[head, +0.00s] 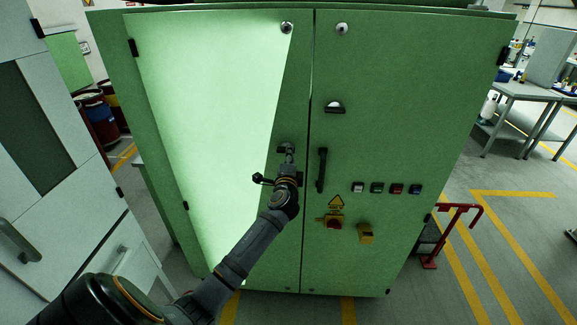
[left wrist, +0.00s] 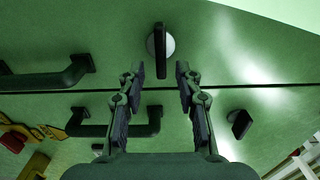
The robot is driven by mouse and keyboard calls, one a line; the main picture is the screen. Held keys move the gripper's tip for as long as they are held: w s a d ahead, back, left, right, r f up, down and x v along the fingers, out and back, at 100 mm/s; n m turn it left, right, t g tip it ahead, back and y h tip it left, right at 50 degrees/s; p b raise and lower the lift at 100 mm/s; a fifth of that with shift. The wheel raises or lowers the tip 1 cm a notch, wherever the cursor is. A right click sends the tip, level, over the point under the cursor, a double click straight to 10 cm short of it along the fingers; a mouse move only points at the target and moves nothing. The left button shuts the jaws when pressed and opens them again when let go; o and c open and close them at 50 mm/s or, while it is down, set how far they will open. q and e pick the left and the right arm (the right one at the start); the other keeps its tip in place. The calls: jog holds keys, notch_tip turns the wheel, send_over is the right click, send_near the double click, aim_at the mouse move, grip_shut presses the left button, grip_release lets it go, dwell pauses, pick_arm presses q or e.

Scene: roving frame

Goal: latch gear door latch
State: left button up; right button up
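A green cabinet has a left door (head: 215,110) and a right door (head: 420,110), with a thin seam between them. A latch (head: 282,149) with a dark tab sits on the left door near the seam. In the left wrist view this latch (left wrist: 160,42) shows a black tab on a round pale plate, its long side across the seam. My left gripper (head: 289,156) is at this latch, partly covering it. In the left wrist view the fingers (left wrist: 159,74) are open, one on each side of the tab's lower end, with visible gaps. My right gripper is not in view.
The right door has a similar latch (head: 335,107), a black handle (head: 321,170), several buttons (head: 388,188) and a red-yellow switch (head: 334,223). The left door's handle (head: 262,180) is beside my wrist. A grey cabinet (head: 60,150) stands left; a red stand (head: 440,235) stands right.

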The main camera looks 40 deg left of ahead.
pick_arm(q)
jog(key=v, duration=1)
jog(key=shift+s, duration=0.2)
jog(key=shift+d+f, duration=0.1)
jog(key=shift+f, duration=0.05)
jog(key=s+d+f+n+g+h+b, duration=0.1)
jog(key=s+f+n+g+h+b, duration=0.25)
jog(key=f, duration=1.75)
jog(key=s+d+f+g+h, duration=0.15)
jog(key=s+f+g, duration=0.35)
jog(key=f, duration=1.6)
jog(key=s+d+f+n+g+h+b, duration=0.1)
jog(key=s+d+f+n+g+h, duration=0.2)
jog(key=s+f, duration=1.3)
jog(key=s+d+f+n+g, duration=0.1)
jog(key=s+f, duration=0.3)
jog(key=s, duration=0.6)
jog(key=s+d+f+n+g+b, duration=0.1)
jog(key=s+f+n, duration=0.3)
jog(key=s, duration=0.7)
jog(key=shift+d+f+g+b, duration=0.35)
jog(key=shift+d+f, duration=0.1)
jog(key=shift+f, duration=0.2)
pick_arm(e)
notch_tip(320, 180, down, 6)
pick_arm(q)
jog(key=shift+w, duration=0.1)
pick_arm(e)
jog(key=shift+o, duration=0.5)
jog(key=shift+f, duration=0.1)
